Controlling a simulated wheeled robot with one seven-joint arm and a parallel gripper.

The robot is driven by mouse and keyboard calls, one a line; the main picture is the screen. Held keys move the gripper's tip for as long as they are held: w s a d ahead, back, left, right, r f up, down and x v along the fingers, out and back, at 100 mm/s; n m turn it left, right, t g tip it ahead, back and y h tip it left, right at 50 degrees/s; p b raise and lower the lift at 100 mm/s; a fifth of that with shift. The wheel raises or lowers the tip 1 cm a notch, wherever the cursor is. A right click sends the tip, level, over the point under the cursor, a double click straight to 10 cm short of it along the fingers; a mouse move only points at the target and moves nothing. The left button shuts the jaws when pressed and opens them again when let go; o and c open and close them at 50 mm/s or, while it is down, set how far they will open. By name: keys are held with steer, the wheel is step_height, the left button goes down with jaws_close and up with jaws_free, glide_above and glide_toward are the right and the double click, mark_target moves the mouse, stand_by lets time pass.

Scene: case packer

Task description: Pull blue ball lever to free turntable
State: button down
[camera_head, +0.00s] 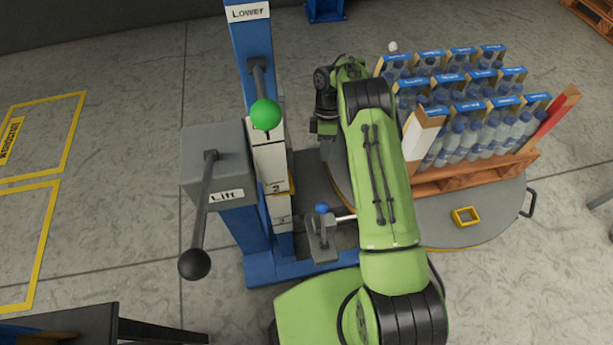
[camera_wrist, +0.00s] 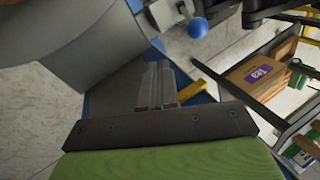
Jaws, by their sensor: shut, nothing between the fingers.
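The blue ball (camera_head: 322,208) tops a short lever on a small grey bracket (camera_head: 322,240) at the foot of the blue column, left of my green arm. In the wrist view the blue ball (camera_wrist: 197,28) is at the upper middle, beyond and right of my gripper (camera_wrist: 160,70). My gripper's fingers are shut together, empty and apart from the ball. In the head view my wrist is beside the column above the lever, and the fingers cannot be made out. The round grey turntable (camera_head: 460,232) is at the right, partly hidden by my arm.
The blue column (camera_head: 250,65) carries a green ball lever (camera_head: 265,114) and a black ball lever (camera_head: 195,263). The wrist view shows a cardboard box (camera_wrist: 260,73) at right.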

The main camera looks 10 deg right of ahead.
steer(key=s+a+f+b, duration=0.2)
steer(key=s+f+b, duration=0.1)
steer(key=s+f, duration=0.4)
steer(key=shift+x, duration=1.15)
steer(key=shift+w+d, duration=0.1)
